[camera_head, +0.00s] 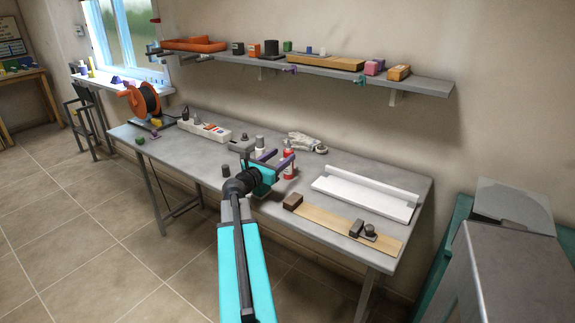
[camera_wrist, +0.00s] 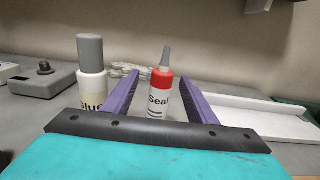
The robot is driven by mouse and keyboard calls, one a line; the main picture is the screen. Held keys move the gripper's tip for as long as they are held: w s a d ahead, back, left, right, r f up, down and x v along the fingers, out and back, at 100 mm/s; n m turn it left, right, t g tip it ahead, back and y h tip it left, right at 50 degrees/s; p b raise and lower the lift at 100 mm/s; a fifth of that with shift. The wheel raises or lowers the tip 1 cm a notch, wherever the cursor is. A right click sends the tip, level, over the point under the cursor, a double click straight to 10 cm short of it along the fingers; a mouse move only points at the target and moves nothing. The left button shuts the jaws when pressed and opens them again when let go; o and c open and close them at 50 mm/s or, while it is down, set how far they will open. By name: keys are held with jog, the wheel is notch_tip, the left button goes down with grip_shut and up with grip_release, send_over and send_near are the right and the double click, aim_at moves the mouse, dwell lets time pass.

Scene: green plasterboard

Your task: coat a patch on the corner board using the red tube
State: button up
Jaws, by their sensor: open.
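The red tube (camera_wrist: 160,84) stands upright on the workbench, with a grey nozzle and a white label reading "Seal". It also shows in the head view (camera_head: 289,172), partly hidden by my gripper. My gripper (camera_head: 278,160) is open, its two purple fingers pointing toward the tube. In the wrist view the tube appears between the fingers, with a gap on each side; I cannot tell how deep it sits between them. The white corner board (camera_head: 362,199) lies to the right on the bench, a flat base with a raised back strip. It shows partly in the wrist view (camera_wrist: 250,115).
A white glue bottle (camera_wrist: 92,88) with a grey cap stands close left of the tube. A glove (camera_head: 305,142) lies behind. A wooden strip (camera_head: 330,222) with dark blocks lies in front of the corner board. A loaded shelf (camera_head: 330,70) hangs above the workbench (camera_head: 190,160).

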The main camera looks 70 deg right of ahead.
aim_at(285, 154)
jog(key=shift+x, duration=1.65)
jog(key=shift+d, duration=0.1)
jog(key=shift+p+x, duration=0.8)
jog(key=shift+x, duration=1.75)
jog(key=shift+s, duration=0.1)
jog(key=c, duration=1.3)
jog(key=shift+r, duration=0.25)
